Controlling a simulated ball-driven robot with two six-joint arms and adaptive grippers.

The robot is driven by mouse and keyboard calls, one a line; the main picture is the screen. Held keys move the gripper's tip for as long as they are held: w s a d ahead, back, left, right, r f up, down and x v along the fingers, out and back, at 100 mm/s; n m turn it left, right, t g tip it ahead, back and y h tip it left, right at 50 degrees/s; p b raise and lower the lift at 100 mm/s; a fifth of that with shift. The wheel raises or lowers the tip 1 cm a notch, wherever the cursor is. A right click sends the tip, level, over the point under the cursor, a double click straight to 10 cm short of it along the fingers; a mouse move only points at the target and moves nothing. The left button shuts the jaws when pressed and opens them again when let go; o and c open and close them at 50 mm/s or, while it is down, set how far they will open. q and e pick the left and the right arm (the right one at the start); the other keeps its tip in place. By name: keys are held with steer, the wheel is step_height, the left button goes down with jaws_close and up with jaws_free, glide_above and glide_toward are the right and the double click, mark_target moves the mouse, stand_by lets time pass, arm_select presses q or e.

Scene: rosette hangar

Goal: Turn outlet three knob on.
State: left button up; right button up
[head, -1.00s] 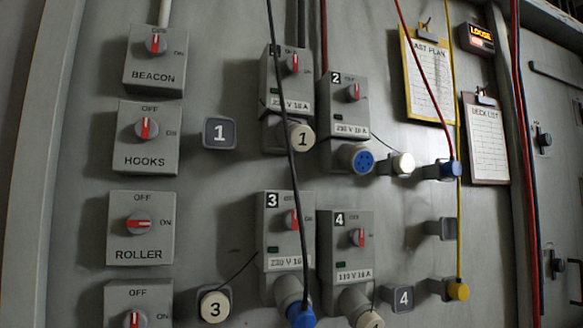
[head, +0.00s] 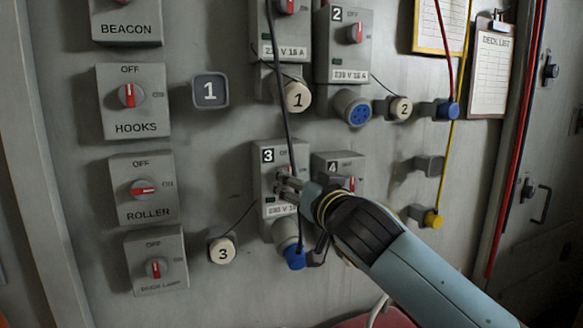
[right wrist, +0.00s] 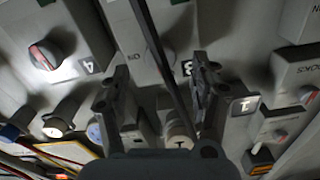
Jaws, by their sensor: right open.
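The outlet three box (head: 268,208) is grey with a black "3" tag, at the lower middle in the head view. It also shows in the right wrist view (right wrist: 128,30). My right gripper (head: 287,186) is at the front of this box, its open fingers covering most of the knob area, so I cannot tell the knob's setting or whether the fingers touch it. In the right wrist view the fingers (right wrist: 160,85) are apart, with a dark cable (right wrist: 160,50) running between them. My left gripper is not in view.
The dark cable hangs down across outlet three to a blue plug (head: 295,257). Outlet four (head: 340,162) is close on the right, partly behind my gripper. Outlet two (head: 342,60) is above. The HOOKS (head: 131,120) and ROLLER (head: 141,208) switch boxes stand to the left.

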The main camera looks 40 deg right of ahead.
steer(key=p+x, duration=0.1)
steer(key=x, duration=0.3)
steer(key=shift+w, duration=0.15)
steer(key=c, duration=1.2)
